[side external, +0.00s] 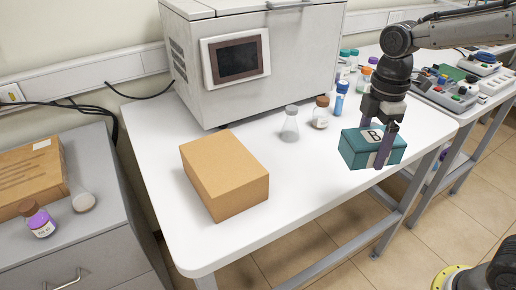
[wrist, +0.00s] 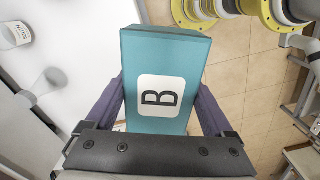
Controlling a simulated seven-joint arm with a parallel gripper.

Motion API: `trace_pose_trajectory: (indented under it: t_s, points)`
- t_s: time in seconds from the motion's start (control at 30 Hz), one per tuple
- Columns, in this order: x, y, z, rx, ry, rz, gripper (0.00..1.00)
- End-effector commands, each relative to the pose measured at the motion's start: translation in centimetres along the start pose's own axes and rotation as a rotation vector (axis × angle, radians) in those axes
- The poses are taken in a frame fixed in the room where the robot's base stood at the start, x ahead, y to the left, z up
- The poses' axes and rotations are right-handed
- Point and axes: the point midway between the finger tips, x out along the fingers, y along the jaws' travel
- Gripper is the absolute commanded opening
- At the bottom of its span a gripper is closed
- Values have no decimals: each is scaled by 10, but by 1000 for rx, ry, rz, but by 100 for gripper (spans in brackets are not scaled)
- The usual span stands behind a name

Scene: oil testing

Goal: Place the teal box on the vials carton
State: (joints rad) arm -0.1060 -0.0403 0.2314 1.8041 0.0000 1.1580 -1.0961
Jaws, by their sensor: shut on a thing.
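The teal box (side external: 358,151) is held in my gripper (side external: 378,146) at the front right of the white table, seemingly above the table edge. In the wrist view the teal box (wrist: 165,55) fills the middle, its white "B" label facing the camera. The dark fingers of my gripper (wrist: 158,105) close on its two sides. A plain cardboard carton (side external: 225,172) stands on the white table, left of my gripper and apart from it. Another brown carton (side external: 32,175) with a white label lies on the grey cabinet at far left. No readable marking shows which is the vials carton.
A large grey machine (side external: 245,85) with a screen stands behind. The white table (side external: 305,165) is clear at the front.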

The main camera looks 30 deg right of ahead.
Motion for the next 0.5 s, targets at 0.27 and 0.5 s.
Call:
trace_pose_trajectory:
  t_s: [0.27, 0.5]
  points:
    - [-48, 2, -37, -72, -9, -14, 22]
    - [-90, -18, -114, -259, -2, 3, 22]
